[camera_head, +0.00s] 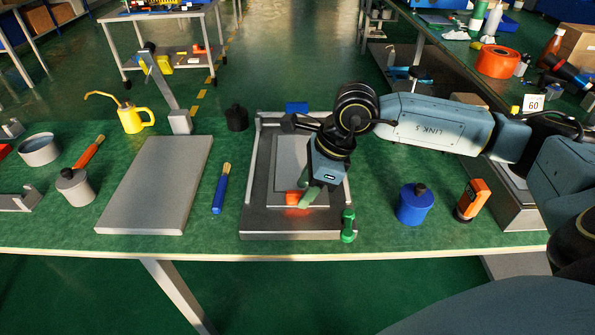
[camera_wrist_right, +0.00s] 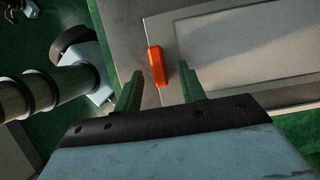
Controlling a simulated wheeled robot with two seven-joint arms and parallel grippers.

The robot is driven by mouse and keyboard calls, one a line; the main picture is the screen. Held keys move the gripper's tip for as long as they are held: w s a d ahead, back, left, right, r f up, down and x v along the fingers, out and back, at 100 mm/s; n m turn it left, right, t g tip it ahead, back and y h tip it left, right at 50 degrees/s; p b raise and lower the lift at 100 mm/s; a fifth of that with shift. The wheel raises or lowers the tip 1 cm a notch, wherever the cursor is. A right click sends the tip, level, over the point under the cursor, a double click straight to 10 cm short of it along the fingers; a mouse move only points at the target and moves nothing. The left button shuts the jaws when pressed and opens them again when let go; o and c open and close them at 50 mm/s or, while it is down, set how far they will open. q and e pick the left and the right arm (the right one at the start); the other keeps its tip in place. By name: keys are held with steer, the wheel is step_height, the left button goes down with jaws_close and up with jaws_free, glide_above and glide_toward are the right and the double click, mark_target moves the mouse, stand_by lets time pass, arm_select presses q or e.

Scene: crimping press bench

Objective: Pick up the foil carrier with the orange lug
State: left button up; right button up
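The foil carrier (camera_head: 288,157) is a flat grey plate lying in the metal press bed (camera_head: 262,222), with a bright orange lug (camera_head: 297,198) at its front edge. In the right wrist view the carrier's pale panel (camera_wrist_right: 245,60) fills the upper right, and the orange lug (camera_wrist_right: 156,60) stands at its left edge. My right gripper (camera_head: 312,195) reaches down over the front of the carrier. Its green fingers (camera_wrist_right: 161,80) are apart, with the lug's near end between the tips; contact cannot be told. The gripper hides the carrier's right part in the head view. My left gripper is out of view.
A green-handled object (camera_head: 348,226) stands at the bed's front right corner. A blue pot (camera_head: 414,204) and an orange device (camera_head: 472,200) stand to the right. A blue-handled brush (camera_head: 221,190) and a grey plate (camera_head: 157,185) lie to the left. A black pot (camera_head: 237,118) stands behind.

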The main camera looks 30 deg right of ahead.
steer(key=shift+w+a+f, duration=0.15)
steer(key=shift+a+f, duration=0.05)
steer(key=shift+f, duration=0.4)
jaws_close()
steer(key=shift+r, duration=0.1)
